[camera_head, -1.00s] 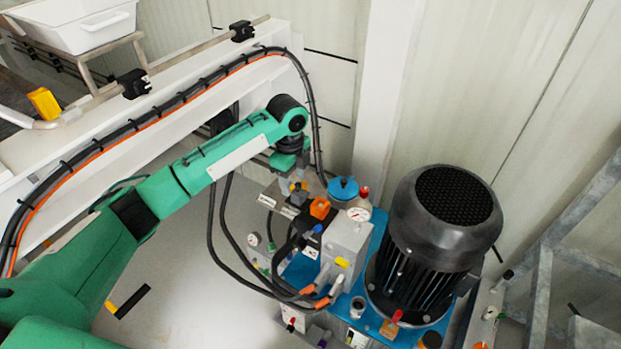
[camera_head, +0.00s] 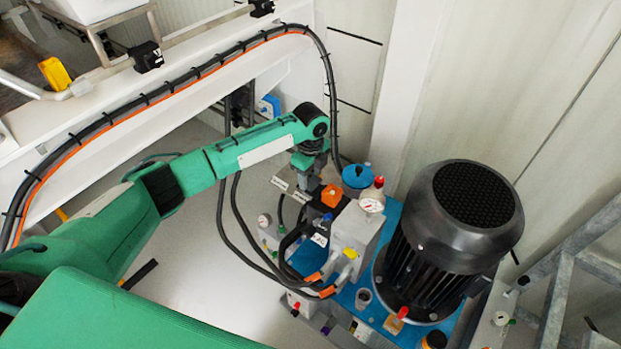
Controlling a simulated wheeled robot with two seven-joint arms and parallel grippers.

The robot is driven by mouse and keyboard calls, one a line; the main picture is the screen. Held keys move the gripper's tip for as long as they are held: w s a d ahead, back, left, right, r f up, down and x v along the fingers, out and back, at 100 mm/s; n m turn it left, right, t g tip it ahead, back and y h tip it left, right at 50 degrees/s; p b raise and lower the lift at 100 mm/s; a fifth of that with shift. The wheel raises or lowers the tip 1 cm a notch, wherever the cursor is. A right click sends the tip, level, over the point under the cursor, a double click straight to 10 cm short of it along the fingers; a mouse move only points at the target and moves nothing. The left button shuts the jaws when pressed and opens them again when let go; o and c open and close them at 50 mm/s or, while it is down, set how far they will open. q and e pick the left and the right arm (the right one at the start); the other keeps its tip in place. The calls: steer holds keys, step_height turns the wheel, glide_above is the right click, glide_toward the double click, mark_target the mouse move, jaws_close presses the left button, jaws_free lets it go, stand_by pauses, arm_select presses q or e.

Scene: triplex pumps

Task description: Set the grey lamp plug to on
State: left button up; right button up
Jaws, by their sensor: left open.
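My left gripper (camera_head: 291,189) hangs from the green arm over the left side of the pump unit, its two pale fingers apart and empty. An orange plug (camera_head: 331,195) sits just right of the fingers on the valve block. A black plug with a blue top (camera_head: 326,218) is in front of it. I cannot make out for certain which small part is the grey lamp plug; my gripper and the cables hide part of that area. My right gripper is not in view.
A large black motor (camera_head: 452,235) stands on the blue base plate (camera_head: 347,297), right of the grey block (camera_head: 355,229) with its gauge (camera_head: 372,204). Black cables (camera_head: 228,215) loop left of the valves. A white beam (camera_head: 180,90) runs behind my arm.

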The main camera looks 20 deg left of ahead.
mark_target(319, 181)
arm_select(q)
steer(key=shift+f, duration=0.7)
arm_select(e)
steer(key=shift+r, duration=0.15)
arm_select(q)
jaws_close()
steer(key=shift+d, duration=0.1)
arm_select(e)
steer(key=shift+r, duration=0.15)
arm_select(q)
steer(key=d+p, duration=0.1)
steer(key=s+d+p, duration=0.1)
steer(key=shift+s+d+r, duration=0.1)
steer(key=shift+d, duration=0.25)
steer(key=shift+s+d, duration=0.1)
steer(key=shift+d, duration=0.25)
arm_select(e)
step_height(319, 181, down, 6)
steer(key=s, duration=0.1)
arm_select(q)
jaws_free()
steer(key=shift+d, duration=0.1)
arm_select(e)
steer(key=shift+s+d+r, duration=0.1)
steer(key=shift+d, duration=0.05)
